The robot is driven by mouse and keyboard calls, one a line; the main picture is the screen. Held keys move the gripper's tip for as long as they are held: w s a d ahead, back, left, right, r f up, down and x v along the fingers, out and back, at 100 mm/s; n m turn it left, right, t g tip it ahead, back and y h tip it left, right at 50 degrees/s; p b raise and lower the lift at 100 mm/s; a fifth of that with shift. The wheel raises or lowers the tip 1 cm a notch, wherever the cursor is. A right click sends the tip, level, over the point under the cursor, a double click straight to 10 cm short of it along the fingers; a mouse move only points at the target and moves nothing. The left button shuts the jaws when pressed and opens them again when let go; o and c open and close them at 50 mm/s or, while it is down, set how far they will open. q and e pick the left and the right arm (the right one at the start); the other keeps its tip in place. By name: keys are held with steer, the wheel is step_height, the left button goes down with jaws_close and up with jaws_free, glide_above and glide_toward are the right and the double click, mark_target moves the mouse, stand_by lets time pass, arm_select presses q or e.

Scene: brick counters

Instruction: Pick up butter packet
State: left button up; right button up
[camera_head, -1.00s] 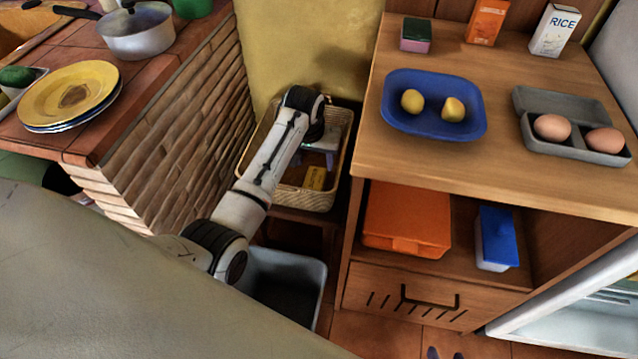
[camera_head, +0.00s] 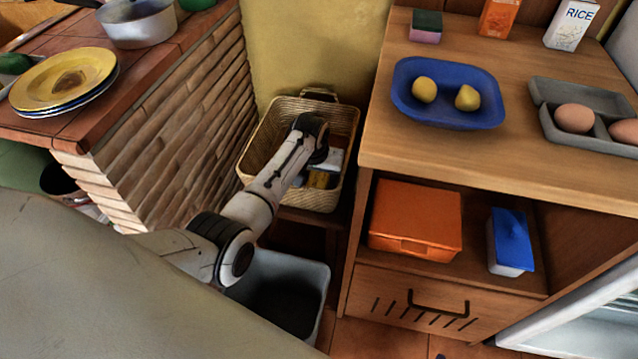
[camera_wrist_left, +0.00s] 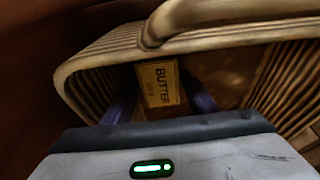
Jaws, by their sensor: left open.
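The butter packet (camera_head: 319,180) is a small yellow box in a wicker basket (camera_head: 254,150), partly covered by my left gripper in the head view. In the left wrist view the packet (camera_wrist_left: 158,86) shows its "BUTTER" label between the two dark fingers. My left gripper (camera_wrist_left: 160,92) is open, with one finger on each side of the packet. I cannot tell whether either finger touches it. The basket rim (camera_wrist_left: 95,58) arches across the wrist view beyond the packet. My right gripper is not in view.
The basket stands between a brick counter (camera_head: 185,120) and a wooden cabinet (camera_head: 480,165). A grey bin (camera_head: 318,285) is in front of it. The cabinet shelf holds an orange box (camera_head: 415,220) and a blue-lidded container (camera_head: 510,240). A blue tray (camera_head: 450,117) is on top.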

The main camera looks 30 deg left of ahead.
arm_select(q)
steer(key=shift+f, duration=0.15)
stand_by(0.4)
steer(key=c, duration=1)
steer(key=shift+o, duration=0.2)
